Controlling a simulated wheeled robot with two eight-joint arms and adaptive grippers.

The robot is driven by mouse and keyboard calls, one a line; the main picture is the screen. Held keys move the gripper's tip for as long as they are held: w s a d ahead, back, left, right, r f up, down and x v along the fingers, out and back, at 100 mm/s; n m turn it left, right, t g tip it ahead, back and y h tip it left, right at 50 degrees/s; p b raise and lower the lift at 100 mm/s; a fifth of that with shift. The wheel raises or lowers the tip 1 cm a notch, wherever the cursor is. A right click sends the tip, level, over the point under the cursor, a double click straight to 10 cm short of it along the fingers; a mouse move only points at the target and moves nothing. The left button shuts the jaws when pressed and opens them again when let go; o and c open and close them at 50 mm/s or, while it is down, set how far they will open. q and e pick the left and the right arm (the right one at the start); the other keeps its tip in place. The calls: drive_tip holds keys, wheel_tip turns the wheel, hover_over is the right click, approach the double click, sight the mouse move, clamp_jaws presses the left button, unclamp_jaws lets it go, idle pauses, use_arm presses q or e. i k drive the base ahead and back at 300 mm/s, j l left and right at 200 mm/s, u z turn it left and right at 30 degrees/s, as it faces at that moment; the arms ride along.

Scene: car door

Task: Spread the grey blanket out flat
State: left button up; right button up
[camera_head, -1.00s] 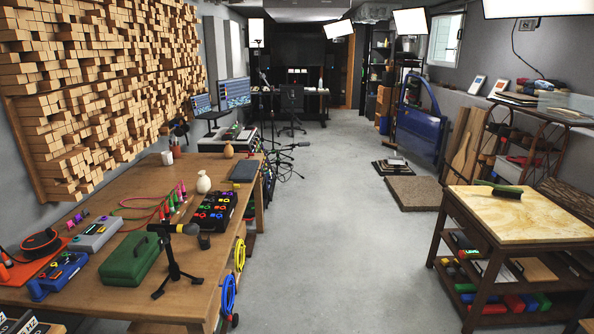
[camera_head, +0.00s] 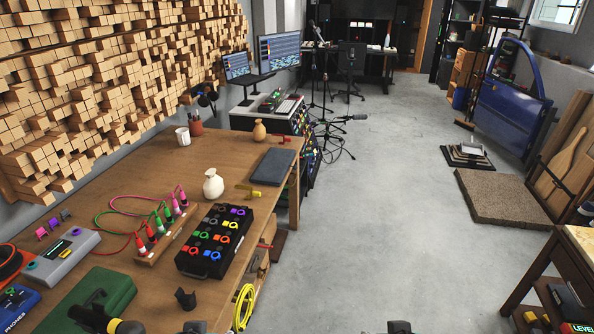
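A flat, dark grey rectangular item (camera_head: 272,167) lies on the wooden table near its far right corner. It may be the grey blanket folded up, but I cannot tell cloth from a hard case at this size. No spread-out blanket shows. Two small dark tips at the bottom edge look like my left gripper (camera_head: 195,327) and my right gripper (camera_head: 400,327). Both are cut off by the frame, well short of the grey item, and their fingers cannot be made out.
The wooden table (camera_head: 160,190) holds a white vase (camera_head: 213,186), a black button box (camera_head: 214,241), coloured cables, a green case (camera_head: 92,300) and a microphone (camera_head: 105,321).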

sight(272, 168)
drive_tip(key=i+l+u, duration=0.1)
drive_tip(key=i+l, duration=0.7)
drive_tip(key=i, duration=0.2)
drive_tip(key=i+l+u, duration=0.15)
drive_tip(key=i+l, duration=0.75)
drive_tip(key=i, duration=0.1)
